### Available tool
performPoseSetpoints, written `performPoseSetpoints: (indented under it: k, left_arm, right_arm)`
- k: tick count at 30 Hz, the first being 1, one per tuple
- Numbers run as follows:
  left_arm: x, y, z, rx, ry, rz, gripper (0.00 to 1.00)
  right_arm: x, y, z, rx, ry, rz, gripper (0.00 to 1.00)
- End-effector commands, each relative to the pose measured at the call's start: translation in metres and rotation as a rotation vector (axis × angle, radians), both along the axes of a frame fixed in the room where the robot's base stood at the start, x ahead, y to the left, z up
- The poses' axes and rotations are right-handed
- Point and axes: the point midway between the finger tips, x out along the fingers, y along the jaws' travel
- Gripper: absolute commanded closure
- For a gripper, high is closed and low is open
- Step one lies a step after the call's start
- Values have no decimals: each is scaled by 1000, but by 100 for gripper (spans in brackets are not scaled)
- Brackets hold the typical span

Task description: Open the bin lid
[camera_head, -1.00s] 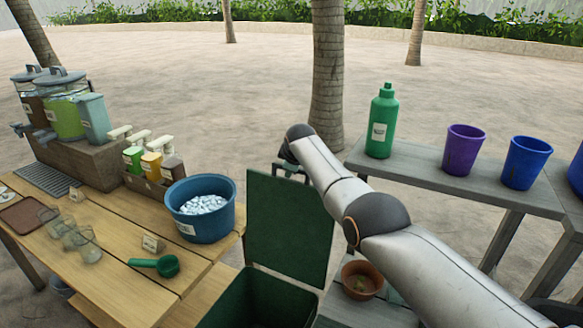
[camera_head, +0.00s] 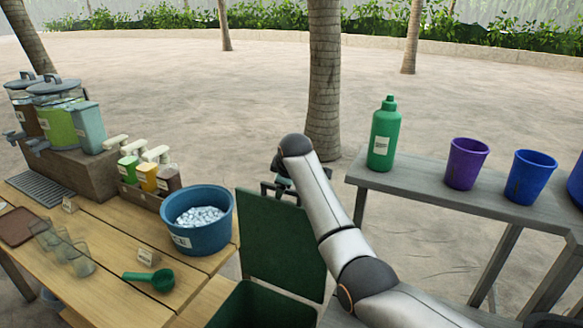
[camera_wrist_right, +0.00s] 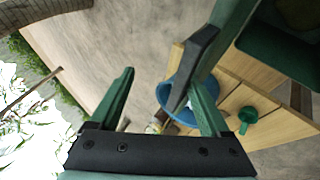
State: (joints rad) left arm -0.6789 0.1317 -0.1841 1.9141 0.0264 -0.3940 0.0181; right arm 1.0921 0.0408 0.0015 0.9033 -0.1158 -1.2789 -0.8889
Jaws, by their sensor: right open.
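The green bin (camera_head: 262,308) stands between the wooden table and the grey bench at the bottom of the head view. Its flat green lid (camera_head: 283,245) stands raised, close to upright, above the open bin mouth. My right gripper (camera_head: 281,190) is at the lid's top edge, partly hidden by my arm. In the right wrist view its two green fingers (camera_wrist_right: 165,100) are apart. The lid's edge and a dark piece on it (camera_wrist_right: 195,65) are close to the right-hand finger; I cannot tell whether they touch. My left gripper is not in view.
A blue bucket of ice (camera_head: 198,235) and a green scoop (camera_head: 152,278) sit on the wooden table (camera_head: 105,305) left of the bin. A green bottle (camera_head: 383,135), a purple cup (camera_head: 466,163) and a blue cup (camera_head: 528,177) stand on the grey bench (camera_head: 430,195).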

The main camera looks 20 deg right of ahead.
Motion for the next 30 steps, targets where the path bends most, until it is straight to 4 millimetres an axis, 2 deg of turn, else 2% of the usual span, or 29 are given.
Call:
performPoseSetpoints:
  k: [1, 6, 12, 18, 30]
  left_arm:
    - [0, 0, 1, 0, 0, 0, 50]
    - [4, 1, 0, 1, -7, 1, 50]
    - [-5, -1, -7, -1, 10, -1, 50]
    - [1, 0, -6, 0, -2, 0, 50]
    - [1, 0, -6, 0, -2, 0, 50]
  right_arm:
    - [-5, -17, 27, -25, -18, -24, 52]
    - [-21, -13, 45, -24, -18, -25, 52]
    - [-36, -5, 61, -20, -18, -20, 52]
    - [-43, -2, 67, -19, -14, -20, 52]
    - [-43, -2, 67, -17, -13, -18, 52]
